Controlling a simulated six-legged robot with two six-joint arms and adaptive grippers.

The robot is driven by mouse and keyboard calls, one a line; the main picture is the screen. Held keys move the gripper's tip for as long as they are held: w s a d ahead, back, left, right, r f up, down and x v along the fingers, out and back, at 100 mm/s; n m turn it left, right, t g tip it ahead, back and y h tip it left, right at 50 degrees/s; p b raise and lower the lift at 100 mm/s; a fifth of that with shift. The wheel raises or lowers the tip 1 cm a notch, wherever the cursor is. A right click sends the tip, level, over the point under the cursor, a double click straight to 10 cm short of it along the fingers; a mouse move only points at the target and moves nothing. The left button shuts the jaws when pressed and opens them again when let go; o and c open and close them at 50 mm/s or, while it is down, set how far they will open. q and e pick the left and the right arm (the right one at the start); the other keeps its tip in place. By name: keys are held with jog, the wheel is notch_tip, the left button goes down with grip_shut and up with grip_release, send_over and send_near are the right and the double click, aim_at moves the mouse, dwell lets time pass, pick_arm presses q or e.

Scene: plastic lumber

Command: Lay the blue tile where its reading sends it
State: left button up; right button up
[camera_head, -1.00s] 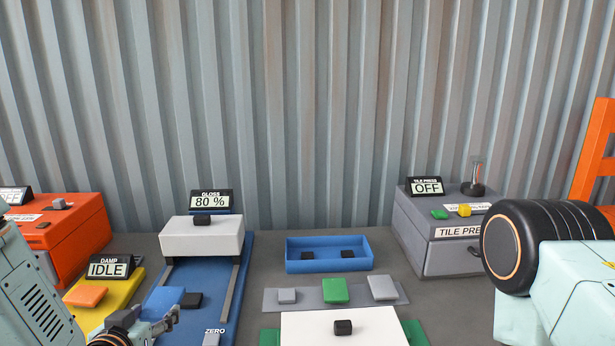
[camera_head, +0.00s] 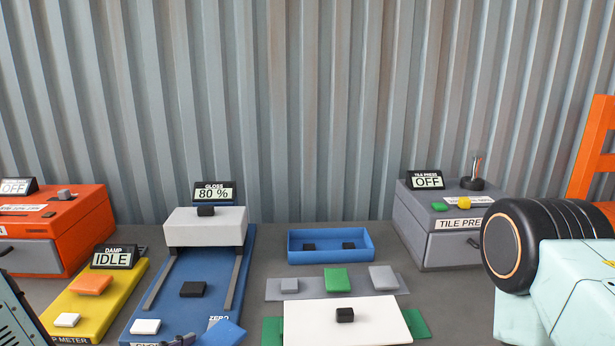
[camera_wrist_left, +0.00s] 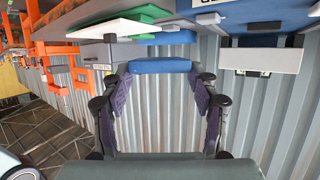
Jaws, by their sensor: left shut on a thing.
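The blue tile (camera_head: 222,333) is at the bottom edge of the head view, tilted, over the near right part of the gloss meter's blue base (camera_head: 220,282). My left gripper (camera_head: 184,340), mostly cut off there, is shut on it. In the left wrist view the tile (camera_wrist_left: 160,66) lies between the two fingertips. The gloss display (camera_head: 214,192) reads 80 %. The damp meter display (camera_head: 114,257) reads IDLE. The tile press display (camera_head: 427,180) reads OFF. My right gripper is out of view.
A blue tray (camera_head: 291,248) holds two black pieces. A grey strip (camera_head: 310,284) bears two grey tiles and a green one. A white board (camera_head: 380,325) with a black block lies in front, over green. The yellow damp base (camera_head: 83,318) bears orange and white pieces. A red machine (camera_head: 85,232) stands left.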

pick_arm(q)
jog(key=s+d+f+m+g+h+b, duration=0.1)
jog(key=s+f+m+g+h+b, duration=0.2)
jog(key=b, duration=0.6)
notch_tip(320, 180, down, 2)
jog(key=shift+s+d+f+m+g+h, duration=0.15)
jog(key=shift+s+m+g+h, duration=0.25)
jog(key=shift+s+m, duration=0.6)
jog(key=shift+s, duration=0.2)
